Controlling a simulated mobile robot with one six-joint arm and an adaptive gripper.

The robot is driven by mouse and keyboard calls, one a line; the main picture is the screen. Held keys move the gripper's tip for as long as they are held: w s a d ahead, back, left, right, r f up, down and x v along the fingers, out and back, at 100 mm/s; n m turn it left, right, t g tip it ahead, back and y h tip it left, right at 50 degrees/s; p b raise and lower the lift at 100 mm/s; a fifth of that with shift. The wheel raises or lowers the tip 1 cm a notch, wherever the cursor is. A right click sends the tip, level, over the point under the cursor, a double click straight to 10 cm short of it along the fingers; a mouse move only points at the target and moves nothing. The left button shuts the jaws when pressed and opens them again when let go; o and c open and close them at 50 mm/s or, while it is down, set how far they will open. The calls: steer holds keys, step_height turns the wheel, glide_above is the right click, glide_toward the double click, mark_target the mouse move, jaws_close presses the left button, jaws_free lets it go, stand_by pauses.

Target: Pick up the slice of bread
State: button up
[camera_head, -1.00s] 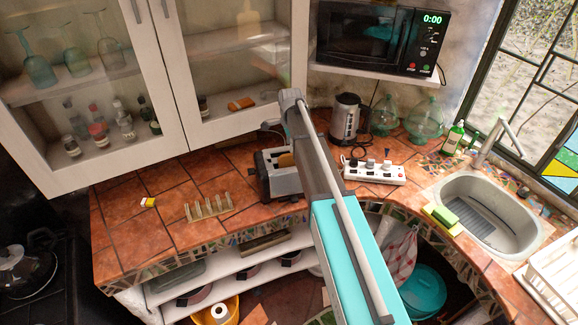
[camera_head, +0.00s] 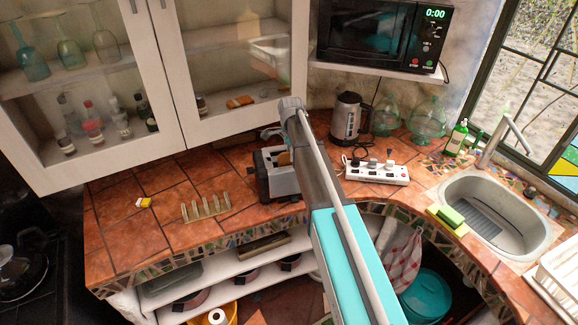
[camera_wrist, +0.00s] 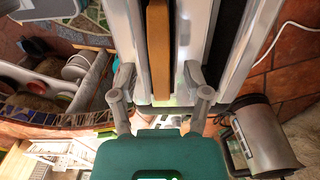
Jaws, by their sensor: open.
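The slice of bread (camera_head: 284,158) is a tan-brown piece standing upright in the toaster (camera_head: 277,181), partly hidden by my arm in the head view. In the wrist view the bread (camera_wrist: 158,45) runs as a narrow upright strip in a slot of the pale toaster (camera_wrist: 195,42). My gripper (camera_wrist: 158,75) is open there, with one finger to the left of the bread and one to the right. I cannot tell how far the fingertips are from it, and no contact is clear. In the head view the gripper is mostly hidden behind my arm.
A kettle (camera_head: 348,118) and a white power strip (camera_head: 377,172) stand right of the toaster. A toast rack (camera_head: 206,208) and a small yellow-and-white item (camera_head: 144,202) lie to the left. Glass-door cabinets (camera_head: 230,70) hang above. Bare tiles lie between rack and toaster.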

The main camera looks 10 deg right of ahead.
stand_by(0.4)
steer(key=c, duration=0.8)
steer(key=shift+r, duration=0.25)
step_height(320, 180, up, 10)
steer(key=p, duration=1)
steer(key=shift+f, duration=0.2)
steer(key=shift+s, duration=0.1)
